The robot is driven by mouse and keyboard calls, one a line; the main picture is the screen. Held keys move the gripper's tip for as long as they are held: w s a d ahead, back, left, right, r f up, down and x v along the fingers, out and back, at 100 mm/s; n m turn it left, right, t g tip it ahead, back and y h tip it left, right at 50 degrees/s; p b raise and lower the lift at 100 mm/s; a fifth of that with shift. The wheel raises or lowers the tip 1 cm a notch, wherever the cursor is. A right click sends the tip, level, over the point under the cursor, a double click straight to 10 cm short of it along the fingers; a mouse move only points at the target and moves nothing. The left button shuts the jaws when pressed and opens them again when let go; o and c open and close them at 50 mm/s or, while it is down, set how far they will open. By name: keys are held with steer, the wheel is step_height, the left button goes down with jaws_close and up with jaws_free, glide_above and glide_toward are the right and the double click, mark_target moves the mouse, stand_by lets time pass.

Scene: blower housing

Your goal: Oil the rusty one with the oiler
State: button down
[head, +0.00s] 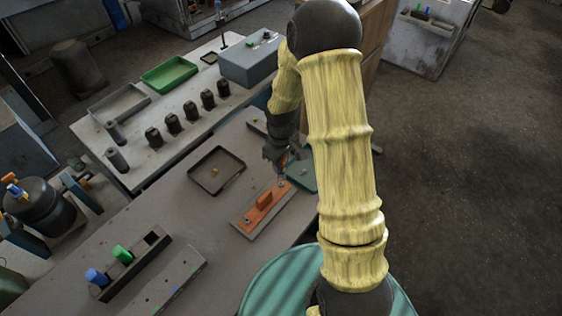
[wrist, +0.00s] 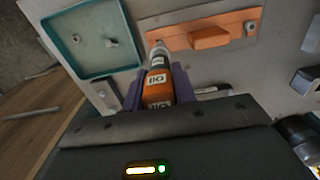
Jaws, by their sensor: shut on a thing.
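My gripper (wrist: 155,88) is shut on the oiler (wrist: 158,90), an orange and dark bottle with a pale label and a narrow tip. The head view shows my gripper (head: 280,158) low over the far end of the orange plate (head: 263,208). The plate, with a raised orange block (wrist: 208,38), also shows in the wrist view (wrist: 180,40). The oiler's tip points at the plate's left end in the wrist view, and largely hides the fastener there; I cannot tell if they touch. A bolt (wrist: 250,28) at the other end looks greyish brown. Which one is rusty is unclear.
A teal tray (wrist: 74,68) with two small metal parts lies beside the plate. A black tray (head: 193,176) holds a brass-coloured piece. A rack (head: 107,289) with blue and green items stands front left. Dark cylinders (head: 172,123) line the back table.

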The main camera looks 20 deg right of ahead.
steer(key=shift+r+p, duration=1.7)
steer(key=shift+r, duration=0.8)
steer(key=shift+s+f, duration=0.1)
stand_by(0.6)
